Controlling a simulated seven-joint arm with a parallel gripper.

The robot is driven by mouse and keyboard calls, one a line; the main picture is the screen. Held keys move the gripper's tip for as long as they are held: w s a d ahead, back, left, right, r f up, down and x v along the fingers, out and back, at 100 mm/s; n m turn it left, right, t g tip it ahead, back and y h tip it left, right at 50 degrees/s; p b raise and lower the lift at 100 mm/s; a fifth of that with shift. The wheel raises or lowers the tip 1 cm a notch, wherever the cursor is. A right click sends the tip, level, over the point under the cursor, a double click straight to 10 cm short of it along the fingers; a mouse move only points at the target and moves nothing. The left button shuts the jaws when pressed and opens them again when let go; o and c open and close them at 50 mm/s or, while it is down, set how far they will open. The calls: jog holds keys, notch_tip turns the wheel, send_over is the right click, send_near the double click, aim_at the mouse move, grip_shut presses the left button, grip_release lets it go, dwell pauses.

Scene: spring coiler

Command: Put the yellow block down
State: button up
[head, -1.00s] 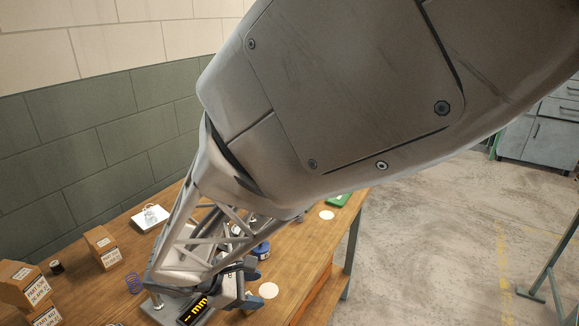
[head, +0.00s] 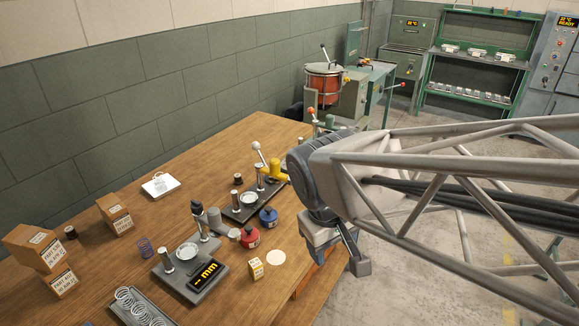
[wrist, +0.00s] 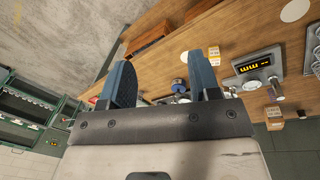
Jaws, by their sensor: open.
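The yellow block (head: 256,268), a small box with printed marks, stands on the wooden table between the grey gauge with the "mm" display (head: 203,275) and a pale round disc (head: 276,257). It rests just beside the disc. My gripper (head: 347,255) is off the table's right edge, apart from the block, and partly hidden by my arm. In the wrist view my gripper's two blue fingers (wrist: 168,72) are spread with nothing between them.
Red (head: 249,238) and blue (head: 268,217) containers stand behind the block. A lever fixture (head: 245,205) with a yellow part lies beyond them. A spring tray (head: 138,308) and cardboard boxes (head: 40,247) are at left. The floor right of the table is open.

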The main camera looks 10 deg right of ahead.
jog(key=s+r+m, duration=0.1)
jog(key=d+r+m+t+y, duration=0.1)
jog(key=s+r+m, duration=0.1)
jog(key=shift+s+d+t+y, duration=0.3)
jog(key=shift+d+t, duration=0.05)
jog(key=shift+t, duration=0.05)
jog(key=shift+f, duration=0.1)
dwell(1.1)
